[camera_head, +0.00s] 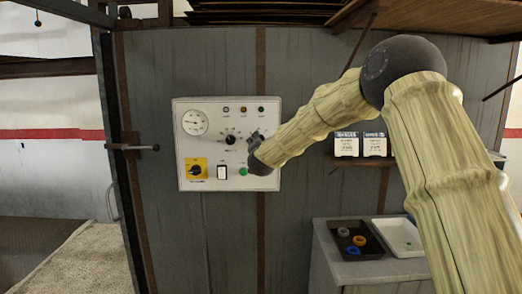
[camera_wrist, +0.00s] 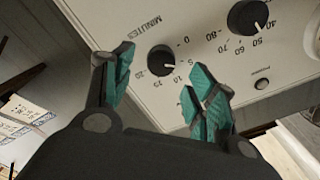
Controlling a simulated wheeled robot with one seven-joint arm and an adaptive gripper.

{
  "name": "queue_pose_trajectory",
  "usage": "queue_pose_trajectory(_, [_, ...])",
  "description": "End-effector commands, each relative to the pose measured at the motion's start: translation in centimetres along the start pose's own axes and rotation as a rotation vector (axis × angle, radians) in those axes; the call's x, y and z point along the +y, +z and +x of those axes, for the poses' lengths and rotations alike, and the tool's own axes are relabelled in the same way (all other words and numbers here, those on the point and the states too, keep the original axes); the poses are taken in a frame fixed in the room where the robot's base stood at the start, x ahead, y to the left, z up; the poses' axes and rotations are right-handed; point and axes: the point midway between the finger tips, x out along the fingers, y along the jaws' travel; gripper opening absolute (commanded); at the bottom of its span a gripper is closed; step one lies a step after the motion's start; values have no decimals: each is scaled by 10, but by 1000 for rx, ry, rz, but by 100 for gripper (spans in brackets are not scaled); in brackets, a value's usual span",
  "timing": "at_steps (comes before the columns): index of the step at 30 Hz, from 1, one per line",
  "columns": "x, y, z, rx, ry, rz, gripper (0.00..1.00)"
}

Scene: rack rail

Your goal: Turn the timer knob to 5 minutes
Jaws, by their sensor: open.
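The timer knob (camera_wrist: 160,60), black with a white pointer mark, sits on the white panel under the word MINUTES in the wrist view. Its mark faces right, roughly toward the 5; the exact reading is too small to tell. My gripper (camera_wrist: 159,80) is open, with one teal fingertip to each side of the knob; I cannot tell whether either touches it. In the head view, my gripper (camera_head: 256,138) is at the right part of the control panel (camera_head: 205,150), where it hides the timer knob.
A larger black dial (camera_wrist: 248,17) with numbers is beside the timer. The panel also carries a gauge (camera_head: 194,122), a yellow switch plate (camera_head: 190,163), a rocker switch (camera_head: 222,172) and a green button (camera_head: 243,171). A cabinet with trays (camera_head: 370,250) stands lower right.

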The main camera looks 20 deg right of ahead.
Motion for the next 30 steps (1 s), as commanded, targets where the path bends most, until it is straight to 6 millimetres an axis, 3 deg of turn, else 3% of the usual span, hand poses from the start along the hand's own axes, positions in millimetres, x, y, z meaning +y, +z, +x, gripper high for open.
queue_pose_trajectory(6, [0, 0, -41, -1, 0, -1, 57])
queue_pose_trajectory(13, [0, 0, -70, -1, 0, 0, 57])
queue_pose_trajectory(30, [5, 5, -80, -8, 4, -7, 57])
